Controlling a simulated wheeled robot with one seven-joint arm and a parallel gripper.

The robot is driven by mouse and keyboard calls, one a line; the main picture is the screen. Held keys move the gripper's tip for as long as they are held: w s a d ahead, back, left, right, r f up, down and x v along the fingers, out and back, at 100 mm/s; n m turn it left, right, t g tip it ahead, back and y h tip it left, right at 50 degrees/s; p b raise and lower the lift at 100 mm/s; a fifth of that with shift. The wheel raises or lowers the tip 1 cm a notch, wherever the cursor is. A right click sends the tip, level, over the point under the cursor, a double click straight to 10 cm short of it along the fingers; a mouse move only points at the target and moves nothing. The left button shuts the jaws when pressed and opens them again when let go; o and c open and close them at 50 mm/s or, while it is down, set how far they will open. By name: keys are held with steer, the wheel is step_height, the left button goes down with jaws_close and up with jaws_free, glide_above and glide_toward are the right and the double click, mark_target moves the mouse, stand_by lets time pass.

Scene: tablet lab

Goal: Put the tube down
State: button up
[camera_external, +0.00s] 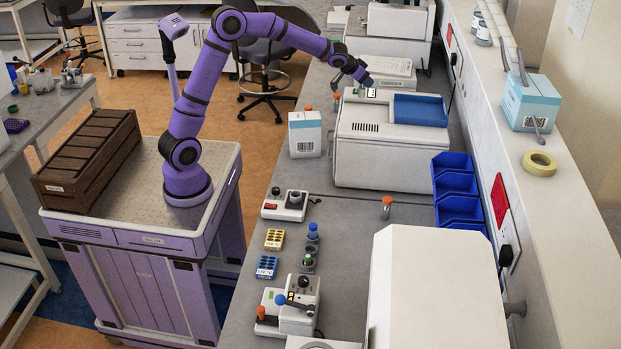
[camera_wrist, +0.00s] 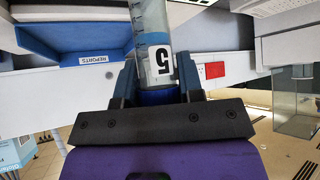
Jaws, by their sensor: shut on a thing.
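In the wrist view my gripper (camera_wrist: 157,82) is shut on a clear tube (camera_wrist: 153,22) with a blue cap (camera_wrist: 158,97). The tube has graduation marks and a white label reading 5. The cap end lies between the fingers, and the tube body sticks out beyond them; its far end is cut off by the frame. In the outside view the tube is too small to make out clearly.
The white machine (camera_external: 375,160) carries a blue tray (camera_external: 420,110), labelled REPORTS in the wrist view. Orange-capped tubes (camera_external: 387,207) stand on the bench. A white-and-blue box (camera_external: 304,140), blue bins (camera_external: 455,185), and yellow (camera_external: 274,239) and blue (camera_external: 266,267) racks are nearby. Bare bench (camera_external: 350,245) lies in front.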

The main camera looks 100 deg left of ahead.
steer(key=w+d+m+h, duration=0.1)
steer(key=d, duration=0.4)
steer(key=w+d+m, duration=0.1)
steer(key=w+d, duration=0.1)
steer(key=d, duration=0.3)
steer(key=w+d+m+t+h, duration=0.1)
steer(key=d, duration=0.4)
steer(key=shift+w+d+h, duration=0.2)
steer(key=shift+w+h, duration=0.1)
steer(key=shift+w, duration=0.1)
steer(key=w+d+m+h, duration=0.1)
steer(key=d+m+h, duration=0.15)
steer(key=d, duration=0.75)
steer(key=s+d+f+m+h, duration=0.1)
steer(key=s+d+f+m, duration=0.1)
steer(key=s+d+f, duration=0.4)
steer(key=s+d+f+m+h, duration=0.2)
steer(key=d+f+m, duration=0.1)
steer(key=d+f, duration=0.65)
steer(key=shift+d+f+m+g+h, duration=1.35)
steer(key=shift+d+m, duration=1.2)
steer(key=shift+d, duration=1.45)
steer(key=shift+t+h, duration=0.25)
steer(key=shift+h, duration=0.05)
steer(key=shift+w+f, duration=0.15)
steer(key=shift+f, duration=2.4)
steer(key=shift+w+f, duration=0.15)
steer(key=shift+f, duration=2.4)
steer(key=shift+f, duration=0.1)
